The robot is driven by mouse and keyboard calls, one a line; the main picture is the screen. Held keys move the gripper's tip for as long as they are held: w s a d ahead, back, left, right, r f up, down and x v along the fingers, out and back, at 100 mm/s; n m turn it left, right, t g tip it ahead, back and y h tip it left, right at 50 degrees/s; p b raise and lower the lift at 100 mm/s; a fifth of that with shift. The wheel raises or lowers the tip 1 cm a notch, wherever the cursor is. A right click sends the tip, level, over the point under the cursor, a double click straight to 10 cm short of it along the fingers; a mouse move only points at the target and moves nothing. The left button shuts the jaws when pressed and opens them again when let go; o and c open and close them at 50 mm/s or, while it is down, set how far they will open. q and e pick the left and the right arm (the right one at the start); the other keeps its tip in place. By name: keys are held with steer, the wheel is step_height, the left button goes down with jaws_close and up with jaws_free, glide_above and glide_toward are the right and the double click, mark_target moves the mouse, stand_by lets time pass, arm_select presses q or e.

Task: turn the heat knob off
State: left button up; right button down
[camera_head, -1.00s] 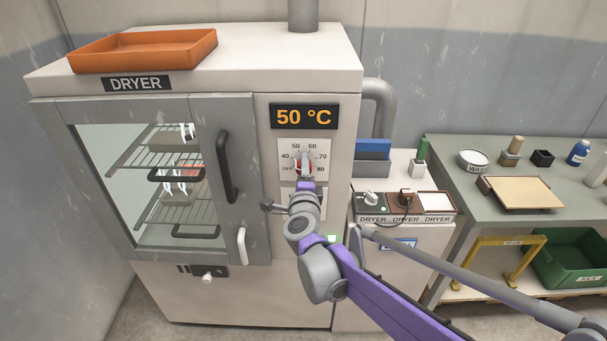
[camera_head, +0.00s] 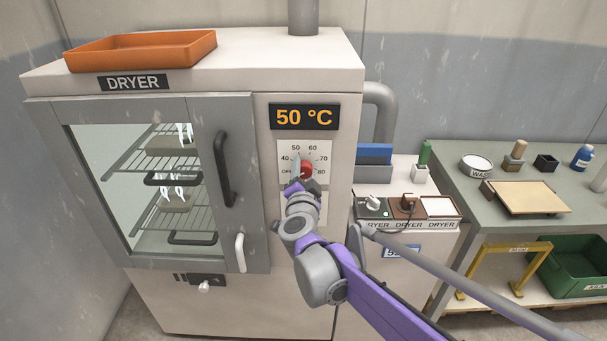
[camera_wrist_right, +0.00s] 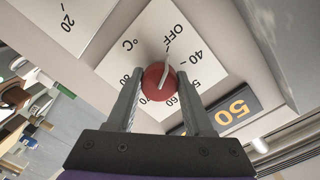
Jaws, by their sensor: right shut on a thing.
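The red heat knob (camera_head: 306,169) sits on a white dial plate (camera_head: 317,151) on the dryer's front, under a display reading 50 °C. My right gripper (camera_head: 304,184) is at the knob from below in the head view. In the right wrist view, the knob (camera_wrist_right: 158,85) is between the two fingers of the right gripper (camera_wrist_right: 160,98), which is shut on it. The dial's lower part is partly covered by the gripper in the head view. My left gripper is not in view.
The dryer door (camera_head: 229,120) is closed, with a black handle (camera_head: 223,169) left of the dial. Racks with pale pieces show through its window. An orange tray (camera_head: 140,50) lies on top. A low cabinet with switches (camera_head: 405,207) stands to the right.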

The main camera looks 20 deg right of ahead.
steer(key=shift+n, duration=0.5)
steer(key=shift+c, duration=1.4)
jaws_free()
steer(key=v, duration=1.1)
steer(key=shift+w, duration=0.1)
steer(key=shift+r, duration=0.1)
